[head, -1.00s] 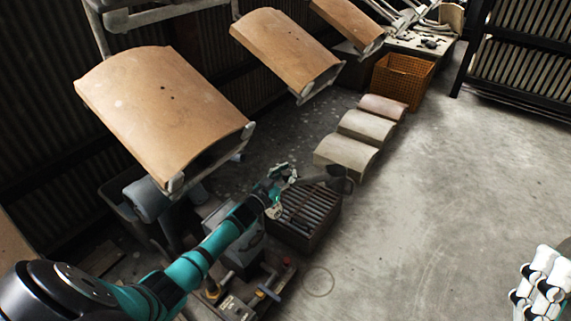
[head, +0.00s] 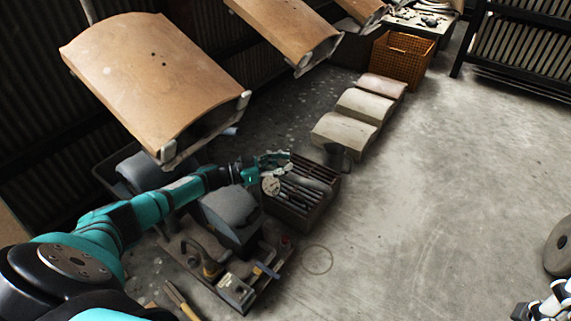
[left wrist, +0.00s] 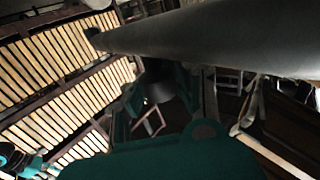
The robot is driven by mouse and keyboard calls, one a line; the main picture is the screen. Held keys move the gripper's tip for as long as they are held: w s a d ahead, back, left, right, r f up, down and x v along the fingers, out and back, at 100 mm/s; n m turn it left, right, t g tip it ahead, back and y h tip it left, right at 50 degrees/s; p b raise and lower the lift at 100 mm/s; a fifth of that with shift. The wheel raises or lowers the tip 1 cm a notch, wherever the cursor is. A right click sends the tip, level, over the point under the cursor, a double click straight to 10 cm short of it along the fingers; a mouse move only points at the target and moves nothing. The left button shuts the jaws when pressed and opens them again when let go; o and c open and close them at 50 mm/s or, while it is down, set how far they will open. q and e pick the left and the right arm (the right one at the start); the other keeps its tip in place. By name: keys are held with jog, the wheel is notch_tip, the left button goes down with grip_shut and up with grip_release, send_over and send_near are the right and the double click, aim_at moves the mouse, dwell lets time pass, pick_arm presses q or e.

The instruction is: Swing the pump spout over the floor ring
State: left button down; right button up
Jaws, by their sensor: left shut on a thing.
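The pump spout (head: 338,157) is a dark grey tube whose open end stands over the far right edge of a slatted box. The floor ring (head: 317,259) is a thin circle on the concrete, nearer to me than the spout end. My left gripper (head: 277,172) is shut at the near end of the spout; its exact grip is hard to see. In the left wrist view the large grey tube (left wrist: 210,40) crosses above my dark fingers (left wrist: 158,92). White and black jointed parts, probably my right gripper (head: 547,303), show at the lower right corner; their jaws are unclear.
The slatted box (head: 300,205) stands beside the grey pump body (head: 228,215). Curved tiles (head: 343,133) and an orange basket (head: 400,58) lie beyond. Large brown panels (head: 150,80) hang over my left arm. The floor right of the ring is clear.

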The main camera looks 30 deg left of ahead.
pick_arm(q)
jog(key=shift+s+a, duration=0.15)
jog(key=shift+a, duration=0.25)
jog(key=c, duration=1)
grip_release()
jog(key=shift+a, duration=0.1)
jog(key=shift+c, duration=0.2)
jog(key=shift+o, duration=0.3)
jog(key=shift+s, duration=0.1)
jog(key=shift+d, duration=0.3)
